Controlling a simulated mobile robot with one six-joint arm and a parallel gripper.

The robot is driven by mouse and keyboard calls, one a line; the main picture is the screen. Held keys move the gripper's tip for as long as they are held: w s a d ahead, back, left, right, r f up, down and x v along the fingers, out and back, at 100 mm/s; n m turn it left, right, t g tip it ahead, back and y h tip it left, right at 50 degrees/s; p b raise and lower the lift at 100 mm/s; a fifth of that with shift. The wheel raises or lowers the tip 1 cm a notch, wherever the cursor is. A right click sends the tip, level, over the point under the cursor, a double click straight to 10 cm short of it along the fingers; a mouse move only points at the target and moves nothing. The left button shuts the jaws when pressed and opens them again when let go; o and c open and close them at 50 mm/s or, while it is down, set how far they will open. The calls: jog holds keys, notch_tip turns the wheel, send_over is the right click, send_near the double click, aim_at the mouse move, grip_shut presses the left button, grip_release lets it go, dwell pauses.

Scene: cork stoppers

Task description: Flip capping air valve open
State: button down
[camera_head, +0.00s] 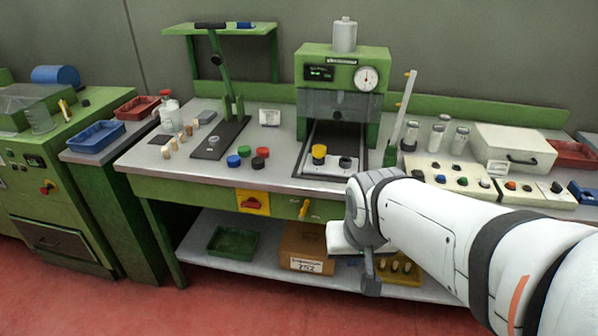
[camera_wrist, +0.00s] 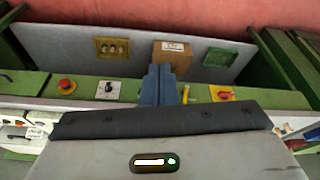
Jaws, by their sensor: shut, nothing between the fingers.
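The air valve's yellow lever (camera_head: 304,208) is on the green front panel of the bench, right of the red switch on its yellow plate. It stands steep and slightly tilted. In the wrist view the yellow lever (camera_wrist: 186,94) shows just right of my fingers, partly cut off by my gripper body. My gripper (camera_wrist: 159,72) is shut and empty, its fingers together in front of the panel and beside the lever. No contact with the lever shows. In the head view my arm hides the panel to the right of the lever, and the fingertips are not clear.
The red switch (camera_head: 252,202) is left of the lever. A red button (camera_wrist: 67,86) and a black knob (camera_wrist: 108,89) show in the wrist view. A cardboard box (camera_head: 306,246) and a green tray (camera_head: 232,242) sit on the shelf below. The capping press (camera_head: 341,72) stands above on the bench.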

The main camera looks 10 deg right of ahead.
jog(key=w+d+f+m+t+b, duration=0.4)
jog(key=w+f+b, duration=0.25)
jog(key=w, duration=0.45)
jog(key=w+d+f+m+t+b, duration=0.3)
jog(key=w+d+f+t+b, duration=0.15)
jog(key=w+f, duration=0.5)
jog(key=m+t+y+b, duration=0.65)
jog(key=y+b, duration=0.25)
jog(key=b, duration=0.3)
send_near(304, 210)
jog(key=w+d, duration=0.3)
jog(key=w, duration=0.1)
jog(key=shift+g, duration=0.3)
jog(key=a, duration=0.1)
jog(key=w+a+r+b, duration=0.1)
jog(key=a+r, duration=0.1)
jog(key=shift+w+a, duration=0.35)
jog(key=shift+w, duration=0.05)
